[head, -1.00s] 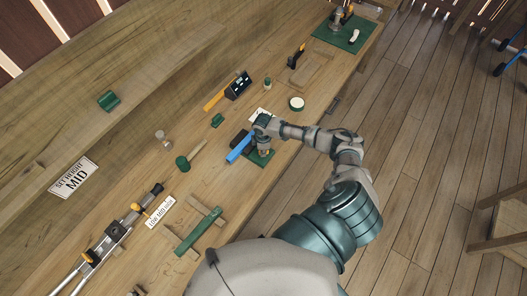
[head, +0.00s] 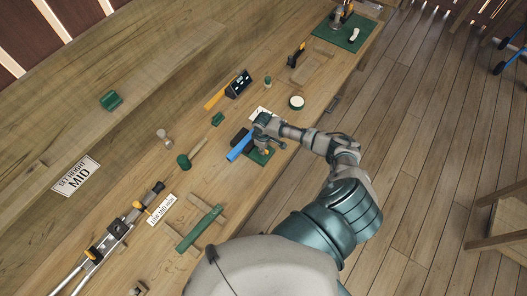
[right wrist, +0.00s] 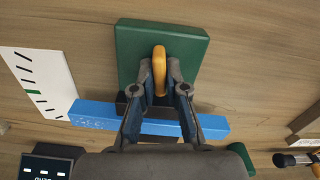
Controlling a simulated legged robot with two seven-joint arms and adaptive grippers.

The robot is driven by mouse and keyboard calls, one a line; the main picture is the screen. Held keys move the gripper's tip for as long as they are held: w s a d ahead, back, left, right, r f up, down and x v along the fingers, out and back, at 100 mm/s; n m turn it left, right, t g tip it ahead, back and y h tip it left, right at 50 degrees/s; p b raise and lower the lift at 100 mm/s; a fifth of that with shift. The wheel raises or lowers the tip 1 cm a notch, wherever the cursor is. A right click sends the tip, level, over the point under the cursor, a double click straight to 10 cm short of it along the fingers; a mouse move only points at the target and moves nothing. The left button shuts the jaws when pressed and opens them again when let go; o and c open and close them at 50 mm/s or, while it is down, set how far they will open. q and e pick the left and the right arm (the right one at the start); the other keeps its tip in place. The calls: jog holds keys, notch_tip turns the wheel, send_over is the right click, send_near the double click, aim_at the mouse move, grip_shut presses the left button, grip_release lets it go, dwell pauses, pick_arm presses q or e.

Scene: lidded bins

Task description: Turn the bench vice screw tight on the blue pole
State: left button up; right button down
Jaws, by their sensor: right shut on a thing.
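The blue pole (right wrist: 95,115) lies across the dark jaws of the bench vice (right wrist: 150,127) in the right wrist view. It also shows in the head view (head: 236,152), left of my right gripper. The vice stands on a green base plate (right wrist: 133,40). Its orange screw handle (right wrist: 159,66) sits between the fingertips of my right gripper (right wrist: 160,90). The gripper is shut on this handle from above. In the head view my right gripper (head: 264,146) hides much of the vice. My left gripper is not in view.
A white card with black marks (right wrist: 38,82) lies left of the vice. A green-headed mallet (head: 184,160), a white round tin (head: 296,102) and a black and orange device (head: 237,86) lie nearby on the bench. The bench edge and open floor are on the right.

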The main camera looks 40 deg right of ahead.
jog(key=c, duration=1.3)
grip_release()
jog(key=shift+w+d+r, duration=0.2)
jog(key=shift+w+d, duration=0.1)
jog(key=shift+w, duration=0.05)
jog(key=shift+f, duration=0.2)
jog(key=shift+s+a+r, duration=0.1)
jog(key=shift+r, duration=1.15)
jog(key=shift+s+a+r, duration=0.1)
jog(key=shift+r, duration=1.1)
jog(key=shift+d, duration=0.1)
